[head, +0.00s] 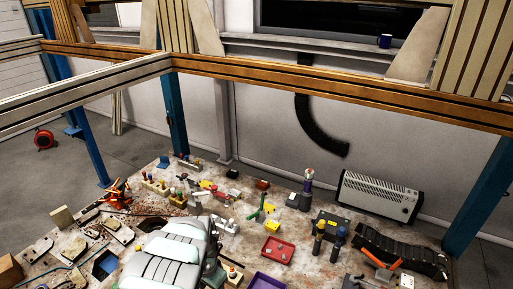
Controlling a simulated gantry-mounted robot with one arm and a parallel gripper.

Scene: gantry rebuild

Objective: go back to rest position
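The task names no object other than my own rest position. The cluttered workbench (318,262) fills the lower middle of the view. A large pale grey, ribbed object (165,250) lies at its front, partly cut off by the bottom edge.
A red tray (277,250) and a purple tray (267,282) lie on the bench. Black track-like part (400,250) and orange-handled tool (381,264) lie at right. A white heater (378,197) stands behind. Gantry beams (330,88) cross above; a blue post (480,195) stands right.

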